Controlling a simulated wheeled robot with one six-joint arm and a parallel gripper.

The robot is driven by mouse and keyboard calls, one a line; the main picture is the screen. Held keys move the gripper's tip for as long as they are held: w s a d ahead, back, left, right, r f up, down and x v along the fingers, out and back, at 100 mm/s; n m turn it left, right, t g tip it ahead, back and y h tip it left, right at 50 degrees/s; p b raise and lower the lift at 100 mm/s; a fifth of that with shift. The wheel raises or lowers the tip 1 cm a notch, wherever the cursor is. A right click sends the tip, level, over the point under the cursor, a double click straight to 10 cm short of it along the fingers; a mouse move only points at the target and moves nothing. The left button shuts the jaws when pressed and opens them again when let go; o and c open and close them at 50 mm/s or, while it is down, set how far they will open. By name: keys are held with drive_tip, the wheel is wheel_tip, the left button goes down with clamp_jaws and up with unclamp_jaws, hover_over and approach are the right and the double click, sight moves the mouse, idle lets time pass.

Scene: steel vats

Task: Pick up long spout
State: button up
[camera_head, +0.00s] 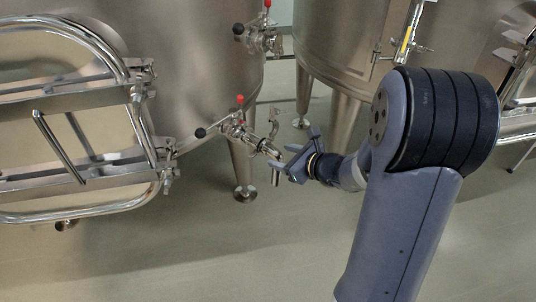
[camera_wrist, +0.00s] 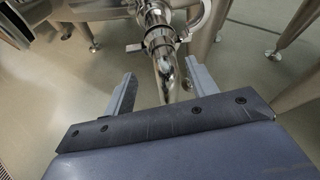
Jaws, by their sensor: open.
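The long spout (camera_head: 272,155) is a shiny steel pipe on the lower valve of the left vat. It runs out to the right and its end bends downward. In the wrist view the spout (camera_wrist: 160,48) comes down from the top, and its lower end lies between my two fingers. My gripper (camera_head: 287,168) is open beside the spout's end in the head view. In the wrist view my gripper (camera_wrist: 162,85) shows a finger on each side of the pipe, with a gap on both sides. Whether the fingertips reach past the pipe is hard to tell.
The left vat (camera_head: 195,70) carries an oval hatch (camera_head: 75,120) with a handle. The valve has a red knob (camera_head: 239,100) and a black knob (camera_head: 200,133). An upper valve (camera_head: 262,38) sits above. A second vat (camera_head: 345,45) stands behind right. The floor (camera_head: 190,260) in front is clear.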

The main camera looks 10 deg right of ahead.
sight(276, 151)
drive_tip(key=x, duration=0.2)
drive_tip(key=b+x, duration=0.1)
drive_tip(key=x, duration=0.1)
drive_tip(key=shift+w, duration=0.55)
drive_tip(key=shift+r, duration=0.1)
clamp_jaws()
